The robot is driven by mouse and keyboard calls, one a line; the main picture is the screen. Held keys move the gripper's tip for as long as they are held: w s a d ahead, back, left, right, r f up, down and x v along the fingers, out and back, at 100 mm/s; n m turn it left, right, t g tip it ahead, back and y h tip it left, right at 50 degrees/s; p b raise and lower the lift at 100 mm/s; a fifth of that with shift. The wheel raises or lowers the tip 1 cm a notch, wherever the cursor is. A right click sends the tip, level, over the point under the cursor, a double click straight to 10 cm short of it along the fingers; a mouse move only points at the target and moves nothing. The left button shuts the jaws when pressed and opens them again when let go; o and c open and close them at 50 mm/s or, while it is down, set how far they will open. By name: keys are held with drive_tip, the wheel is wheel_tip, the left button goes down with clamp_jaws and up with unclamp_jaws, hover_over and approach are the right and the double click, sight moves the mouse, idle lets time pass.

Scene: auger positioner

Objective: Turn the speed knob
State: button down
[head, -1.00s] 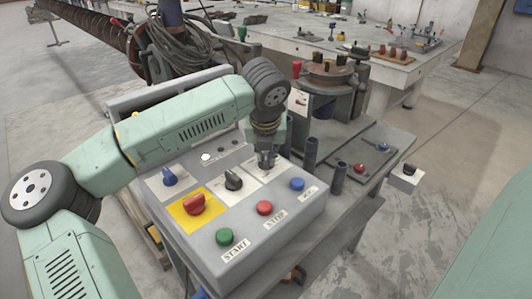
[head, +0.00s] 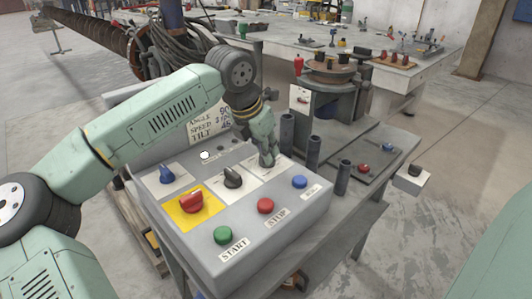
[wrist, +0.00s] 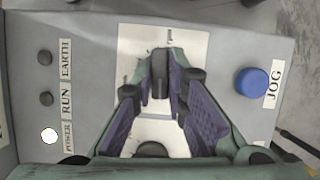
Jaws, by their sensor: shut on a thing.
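The wrist view shows this third knob (wrist: 160,72) as dark, upright in the picture, on a white plate (wrist: 135,50). My gripper (wrist: 160,88) is shut on it, with a purple-padded finger on each side. In the head view my fingers hide most of that knob. The plate lettering is too small to read, so I cannot tell which knob is named speed.
A red knob (head: 192,203) sits on a yellow plate. Dark upright tubes (head: 313,152) stand right of the box.

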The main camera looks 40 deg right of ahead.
drive_tip(key=m+g+p, duration=0.1)
drive_tip(key=m, duration=0.2)
drive_tip(key=m+g+p, duration=0.1)
drive_tip(key=m, duration=0.2)
drive_tip(key=shift+w+r+g, duration=0.1)
drive_tip(key=shift+w+g, duration=0.05)
drive_tip(key=shift+g, duration=0.15)
drive_tip(key=m+g+y+p, duration=0.1)
drive_tip(key=m, duration=0.2)
drive_tip(key=m+g+y+p, duration=0.1)
drive_tip(key=m+p, duration=0.1)
drive_tip(key=m, duration=0.1)
drive_tip(key=shift+w+d+m, duration=0.1)
drive_tip(key=shift+d+m, duration=0.1)
drive_tip(key=shift+m, duration=0.2)
drive_tip(key=m+y+p, duration=0.1)
drive_tip(key=m, duration=0.1)
drive_tip(key=m+y+p, duration=0.1)
drive_tip(key=m, duration=0.2)
drive_tip(key=shift+d+g, duration=0.1)
drive_tip(key=shift+g, duration=0.3)
drive_tip(key=m+y, duration=0.1)
drive_tip(key=m, duration=0.2)
drive_tip(key=m+y, duration=0.1)
drive_tip(key=m, duration=0.2)
drive_tip(key=shift+d+p, duration=0.1)
drive_tip(key=shift+p, duration=0.25)
drive_tip(key=shift+f+m, duration=0.2)
drive_tip(key=shift+m, duration=0.2)
